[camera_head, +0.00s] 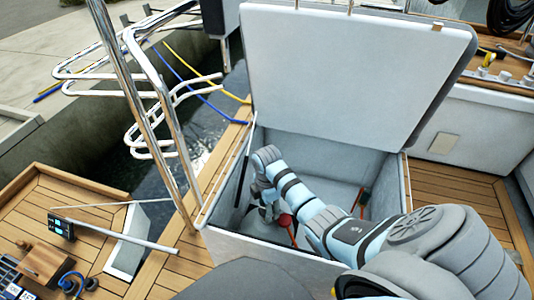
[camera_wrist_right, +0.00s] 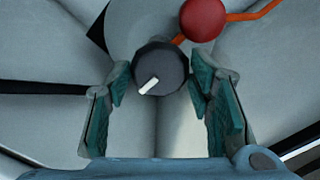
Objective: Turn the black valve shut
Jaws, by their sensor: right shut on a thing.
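The black valve (camera_wrist_right: 152,68) is a round dark knob with a white mark on its face, slanting from lower left to upper right in the right wrist view. My right gripper (camera_wrist_right: 155,82) has its teal-padded fingers on both sides of the knob and is shut on it. In the head view my right arm reaches down into an open white locker (camera_head: 245,245), with the right gripper (camera_head: 268,207) low inside at the left. The valve cannot be made out there behind the gripper. My left gripper is not in view.
A red ball-shaped knob (camera_wrist_right: 203,18) on an orange line (camera_wrist_right: 255,13) sits just beyond the valve. The locker's raised lid (camera_head: 345,75) stands behind my arm. Chrome rails (camera_head: 165,110) rise at the left. Wooden deck (camera_head: 455,200) lies at the right.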

